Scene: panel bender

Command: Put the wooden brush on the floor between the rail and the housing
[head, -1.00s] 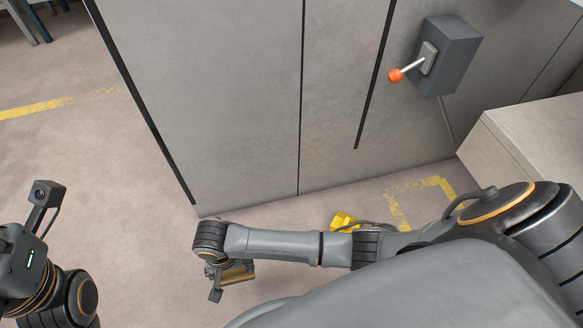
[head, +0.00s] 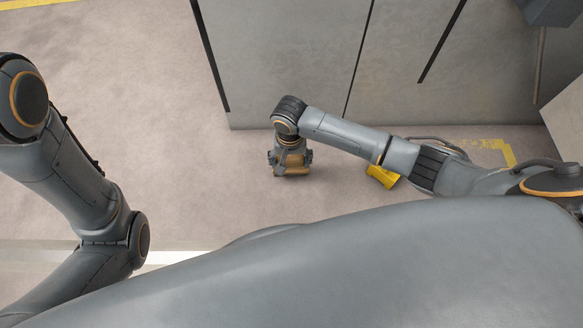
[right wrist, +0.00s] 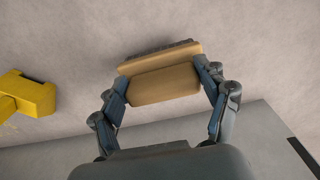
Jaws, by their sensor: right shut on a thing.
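The wooden brush (head: 293,170) is a tan block with dark bristles. It is in my right gripper (head: 291,162), in front of the grey housing (head: 285,55). In the right wrist view the brush (right wrist: 165,82) sits crosswise between the two fingers of the right gripper (right wrist: 163,84), which are shut on its ends. Its dark bristles face away from the palm, against a background of bare floor. I cannot tell its exact height above the floor. A pale strip (head: 172,257), perhaps the rail, runs along the floor at lower left. My left gripper is out of view.
A yellow object (head: 382,176) is on the floor right of the brush, beside my right forearm; it also shows in the right wrist view (right wrist: 35,95). Yellow floor marking (head: 490,146) lies near the housing. Open floor (head: 150,130) spreads to the left.

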